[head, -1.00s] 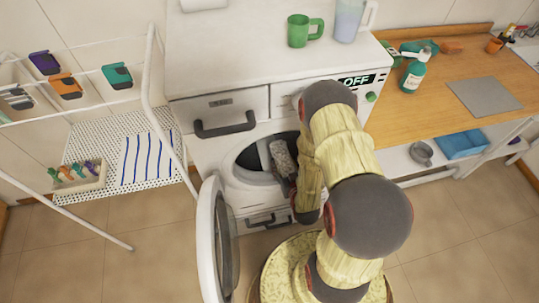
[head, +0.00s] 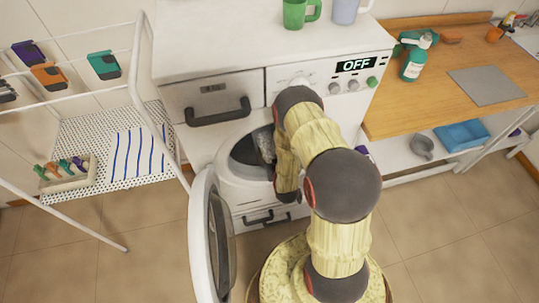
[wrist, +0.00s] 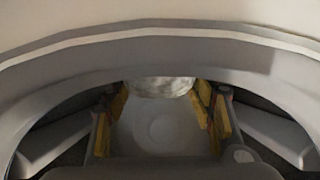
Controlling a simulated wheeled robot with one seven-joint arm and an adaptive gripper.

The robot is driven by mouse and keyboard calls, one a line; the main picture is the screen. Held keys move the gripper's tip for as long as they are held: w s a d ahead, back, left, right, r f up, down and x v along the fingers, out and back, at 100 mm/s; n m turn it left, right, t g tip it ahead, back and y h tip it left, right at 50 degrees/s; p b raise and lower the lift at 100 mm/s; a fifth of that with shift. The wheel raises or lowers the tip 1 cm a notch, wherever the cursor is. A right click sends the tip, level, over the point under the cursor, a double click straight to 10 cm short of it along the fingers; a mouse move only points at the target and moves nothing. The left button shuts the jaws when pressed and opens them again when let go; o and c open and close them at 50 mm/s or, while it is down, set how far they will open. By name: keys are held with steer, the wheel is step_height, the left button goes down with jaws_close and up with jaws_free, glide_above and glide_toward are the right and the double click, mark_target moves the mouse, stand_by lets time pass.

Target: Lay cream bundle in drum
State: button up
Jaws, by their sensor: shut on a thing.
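The washer drum (head: 243,154) is open at the front, its round door (head: 212,238) swung out to the left. A pale, mottled bundle (head: 264,142) is at the drum's mouth in the head view, partly hidden by my arm. In the wrist view the bundle (wrist: 160,87) shows at the far end between the yellow pads of my gripper (wrist: 161,102). My gripper is shut on it, with the grey rim of the opening arching over the fingers. Whether the bundle touches the drum's inside cannot be told.
The washer panel (head: 330,77) reads OFF. A green mug (head: 298,13) stands on top. A drying rack (head: 145,95) with coloured clips is on the left, and a wooden counter (head: 430,100) with a teal bottle (head: 413,68) on the right.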

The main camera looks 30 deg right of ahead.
steer(key=shift+w+f, duration=0.1)
steer(key=shift+f, duration=0.2)
steer(key=shift+f, duration=0.15)
steer(key=o, duration=1.4)
steer(key=shift+r, duration=0.25)
steer(key=p+v, duration=0.3)
steer(key=v, duration=0.9)
steer(key=shift+f, duration=0.15)
